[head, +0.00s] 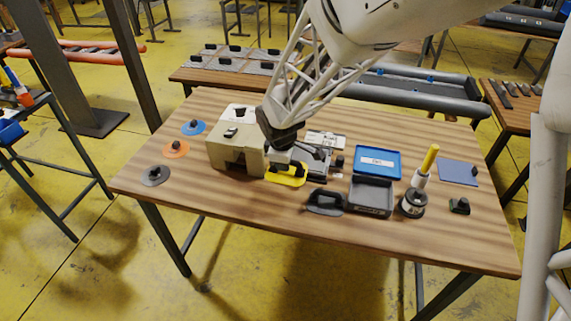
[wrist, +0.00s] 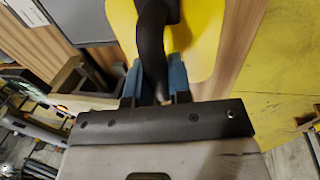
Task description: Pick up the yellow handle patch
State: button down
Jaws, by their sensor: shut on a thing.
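The yellow handle patch (head: 287,179) is near the middle of the wooden table, just right of the beige box, in the head view. It is a yellow plate with a black handle. In the wrist view the yellow plate (wrist: 205,35) fills the upper middle, and its black handle (wrist: 151,45) runs down between my fingers. My gripper (wrist: 157,85) is shut on the handle, with a blue finger on each side. In the head view my gripper (head: 285,163) is right over the patch. Whether the plate touches the table cannot be told.
The beige box (head: 225,155) stands close on the left. A dark iron-like tool (head: 325,202), a grey tray (head: 371,198), a blue tray (head: 391,163) and a yellow-topped tube (head: 430,160) stand to the right.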

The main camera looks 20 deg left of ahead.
jog(key=shift+w+m, duration=0.1)
jog(key=shift+m, duration=0.2)
dwell(0.5)
jog(key=w+m, duration=0.1)
jog(key=m, duration=0.1)
jog(key=w+m+h, duration=0.1)
jog(key=m, duration=0.1)
jog(key=shift+w+d+m, duration=0.1)
jog(key=shift+d+m, duration=0.1)
jog(key=shift+m, duration=0.1)
jog(key=m, duration=0.1)
jog(key=w+m, duration=0.1)
jog(key=m, duration=0.1)
jog(key=w+m, duration=0.1)
jog(key=shift+d+g+h, duration=0.2)
jog(key=shift+g+h, duration=0.1)
jog(key=w+d+m+g, duration=0.1)
jog(key=w+m, duration=0.4)
jog(key=m, duration=0.8)
jog(key=w+d+m+g+y, duration=0.1)
jog(key=w+m, duration=0.5)
jog(key=m, duration=0.8)
jog(key=shift+d+r+g+y, duration=0.15)
jog(key=shift+d+g+y, duration=0.15)
jog(key=shift+d+g, duration=0.5)
jog(key=shift+a, duration=0.15)
jog(key=shift+f, duration=0.25)
jog(key=shift+f, duration=2.6)
